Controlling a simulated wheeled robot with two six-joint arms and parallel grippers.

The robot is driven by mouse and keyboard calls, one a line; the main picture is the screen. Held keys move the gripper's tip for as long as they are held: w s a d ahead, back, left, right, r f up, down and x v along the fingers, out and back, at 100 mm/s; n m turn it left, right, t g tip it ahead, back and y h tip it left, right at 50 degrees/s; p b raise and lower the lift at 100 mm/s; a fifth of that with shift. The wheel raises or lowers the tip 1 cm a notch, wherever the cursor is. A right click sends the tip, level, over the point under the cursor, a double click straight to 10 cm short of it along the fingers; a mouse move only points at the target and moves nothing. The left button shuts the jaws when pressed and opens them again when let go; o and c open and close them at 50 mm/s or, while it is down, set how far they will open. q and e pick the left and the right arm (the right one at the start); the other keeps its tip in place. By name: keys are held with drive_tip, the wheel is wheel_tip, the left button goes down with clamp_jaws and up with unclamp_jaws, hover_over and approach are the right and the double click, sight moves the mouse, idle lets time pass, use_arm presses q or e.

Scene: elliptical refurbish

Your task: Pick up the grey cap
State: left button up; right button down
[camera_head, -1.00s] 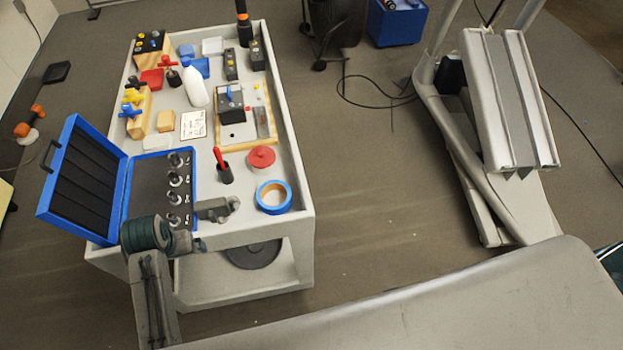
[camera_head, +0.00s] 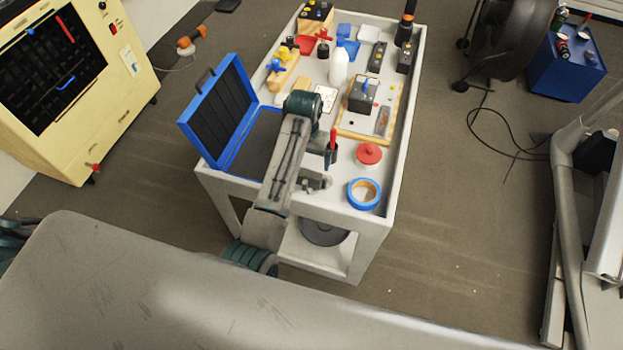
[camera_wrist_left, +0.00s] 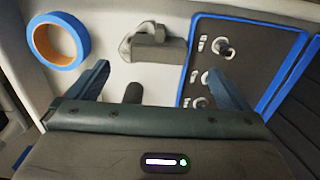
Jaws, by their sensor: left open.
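I cannot single out a grey cap with certainty. A dark grey round disc (camera_head: 322,232) lies on the cart's lower shelf, partly hidden. In the left wrist view, my left gripper (camera_wrist_left: 160,77) is open, with nothing held. A dark grey rounded piece (camera_wrist_left: 133,93) shows between the fingers, its lower part hidden by the gripper body. A grey metal fitting (camera_wrist_left: 153,45) lies beyond the fingertips; it also shows in the head view (camera_head: 316,183). My right gripper is not in view.
The blue case (camera_head: 218,115) stands open at the cart's left, partly behind my arm. Blue tape (camera_head: 364,194), a red lid (camera_head: 368,153), a red-handled tool (camera_head: 333,140) and a white bottle (camera_head: 339,68) crowd the cart top (camera_head: 340,203).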

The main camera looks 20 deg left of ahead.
sight(306, 176)
use_arm(q)
wheel_tip(306, 176, down, 3)
drive_tip(key=shift+a+p, duration=0.1)
drive_tip(key=shift+p, duration=0.2)
drive_tip(key=shift+f, duration=0.2)
wheel_tip(306, 176, down, 4)
drive_tip(key=shift+s+f+p, duration=0.1)
drive_tip(key=shift+p, duration=1.15)
drive_tip(key=shift+f, duration=0.3)
drive_tip(key=shift+c, duration=0.4)
drive_tip(key=c, duration=0.9)
drive_tip(key=shift+r, duration=0.1)
